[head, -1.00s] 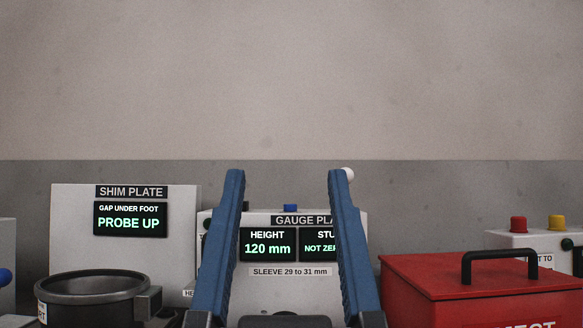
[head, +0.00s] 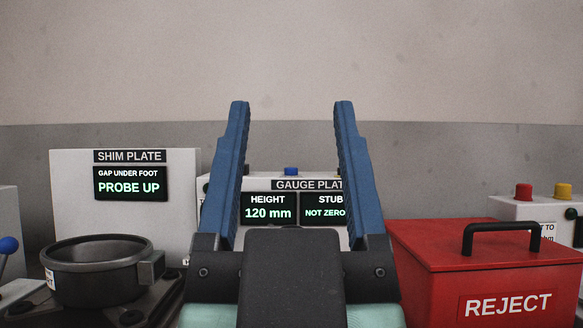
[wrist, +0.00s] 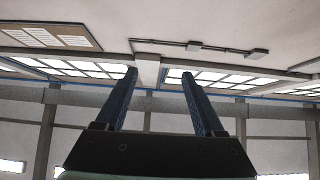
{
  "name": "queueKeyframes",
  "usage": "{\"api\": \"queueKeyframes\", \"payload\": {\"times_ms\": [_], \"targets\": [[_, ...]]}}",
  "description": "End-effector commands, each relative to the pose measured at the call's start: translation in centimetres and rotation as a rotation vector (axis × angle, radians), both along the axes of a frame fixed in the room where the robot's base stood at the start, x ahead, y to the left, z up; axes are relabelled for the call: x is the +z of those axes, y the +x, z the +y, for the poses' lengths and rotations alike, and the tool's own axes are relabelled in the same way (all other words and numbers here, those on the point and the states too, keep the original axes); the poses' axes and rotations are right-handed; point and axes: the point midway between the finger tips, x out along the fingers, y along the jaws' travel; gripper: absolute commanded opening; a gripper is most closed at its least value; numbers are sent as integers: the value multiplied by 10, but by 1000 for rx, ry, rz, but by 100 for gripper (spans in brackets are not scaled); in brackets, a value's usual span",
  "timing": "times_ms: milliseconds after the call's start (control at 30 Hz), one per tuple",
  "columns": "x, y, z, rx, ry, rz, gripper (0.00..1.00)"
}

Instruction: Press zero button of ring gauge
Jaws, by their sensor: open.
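My gripper (head: 291,103) stands upright in front of the bench, open and empty, its two blue fingers pointing up. In the wrist view the gripper (wrist: 159,73) is also open, with only ceiling and wall beyond. Between the fingers in the head view is a white housing marked GAUGE PLATE (head: 284,186). Its screens read HEIGHT 120 mm and STUB NOT ZERO, the latter partly covered by the right finger. A blue button (head: 291,171) sits on top of this housing. No label reading ring gauge is visible, so I cannot tell which device that is.
A white SHIM PLATE panel (head: 72,200) reads PROBE UP at left. A dark round pot (head: 95,270) stands before it. A red REJECT box (head: 430,262) with a black handle is at right. Behind it, a white box carries red (head: 523,191) and yellow (head: 563,191) buttons.

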Motion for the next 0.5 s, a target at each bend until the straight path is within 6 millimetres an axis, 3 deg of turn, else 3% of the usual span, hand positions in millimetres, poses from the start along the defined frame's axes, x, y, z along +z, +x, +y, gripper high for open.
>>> {"api": "queueKeyframes", "payload": {"times_ms": [67,367,500], "targets": [[0,0,0,0,0,0,55],[0,0,0,0,0,0,1],[0,0,0,0,0,0,0]]}}
